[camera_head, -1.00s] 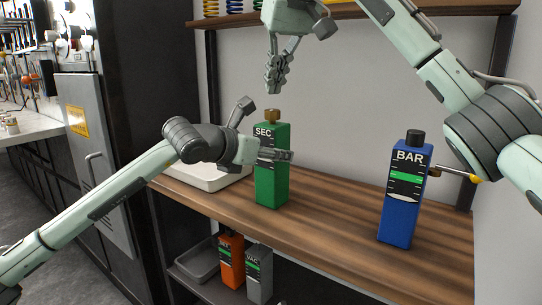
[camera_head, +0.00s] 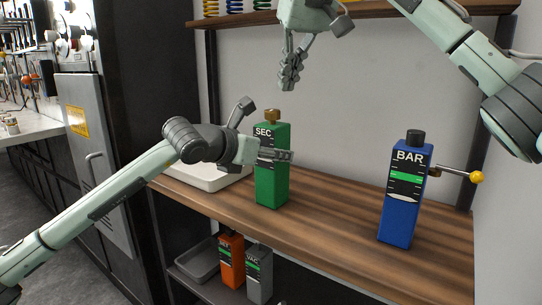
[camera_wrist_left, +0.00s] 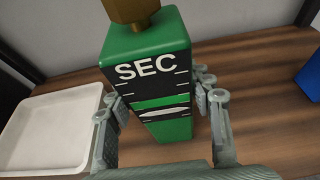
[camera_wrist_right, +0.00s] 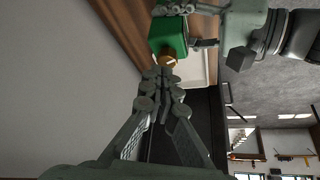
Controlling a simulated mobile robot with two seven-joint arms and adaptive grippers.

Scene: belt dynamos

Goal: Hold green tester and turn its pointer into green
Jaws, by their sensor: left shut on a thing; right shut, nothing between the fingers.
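The green tester (camera_head: 266,185), marked SEC, stands upright on the wooden shelf with a brass knob (camera_head: 272,115) on top. In the left wrist view its face shows a green band (camera_wrist_left: 160,102) on a dark scale. A white pointer (camera_wrist_left: 165,113) lies just below that band. My left gripper (camera_head: 281,155) is shut on the tester, one finger on each side. My right gripper (camera_head: 289,83) is shut and empty, above the knob and slightly to its right. In the right wrist view the knob (camera_wrist_right: 168,60) shows just beyond its fingertips, apart from them as far as I can tell.
A blue tester (camera_head: 400,215), marked BAR, stands to the right with a yellow-ended lever (camera_head: 476,177). A white tray (camera_head: 205,178) sits behind my left gripper. Orange (camera_head: 231,262) and grey (camera_head: 259,275) testers stand on the lower shelf. The wood (camera_head: 330,215) between green and blue testers is clear.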

